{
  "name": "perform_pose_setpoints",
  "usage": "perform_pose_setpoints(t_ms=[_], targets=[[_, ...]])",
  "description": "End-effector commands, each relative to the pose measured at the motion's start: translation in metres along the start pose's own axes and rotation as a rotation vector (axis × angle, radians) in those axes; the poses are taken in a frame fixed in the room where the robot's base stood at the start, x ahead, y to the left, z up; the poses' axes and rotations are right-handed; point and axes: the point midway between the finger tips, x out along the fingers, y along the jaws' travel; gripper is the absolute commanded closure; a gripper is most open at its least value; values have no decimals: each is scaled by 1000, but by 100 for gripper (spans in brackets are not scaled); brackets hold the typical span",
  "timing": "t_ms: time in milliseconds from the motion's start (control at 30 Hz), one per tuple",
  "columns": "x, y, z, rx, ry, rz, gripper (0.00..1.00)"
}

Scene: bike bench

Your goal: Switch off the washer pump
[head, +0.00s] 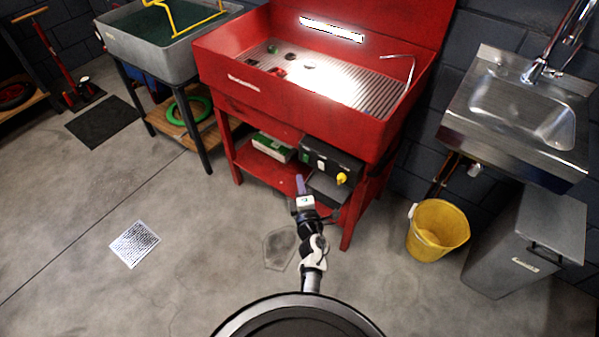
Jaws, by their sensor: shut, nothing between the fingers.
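The red parts washer (290,110) stands against the wall at the picture's middle, with a lit grated basin. A black control box (325,160) is mounted under its basin on the front right. The box has a yellow knob (342,179) at its right and a small green spot (305,155) at its left. Whether the pump runs cannot be told. My gripper (300,180) is shut and empty, in front of the box's lower left, left of the yellow knob. A gap to the box is hard to judge from this view.
A green and white box (273,147) sits on the washer's lower shelf. A yellow bucket (438,230), a grey bin (525,240) and a steel sink (525,105) are at the right. A paper sheet (134,244) lies on the open floor at the left.

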Motion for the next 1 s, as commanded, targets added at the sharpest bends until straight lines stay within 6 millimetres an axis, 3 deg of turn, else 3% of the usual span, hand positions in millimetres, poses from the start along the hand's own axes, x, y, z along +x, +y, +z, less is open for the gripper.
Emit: perform_pose_setpoints(t_ms=[100,333,1000], targets=[[-23,2,-1,-1,1,-2,100],[-45,5,-1,0,2,0,100],[-48,6,0,0,2,0,100]])
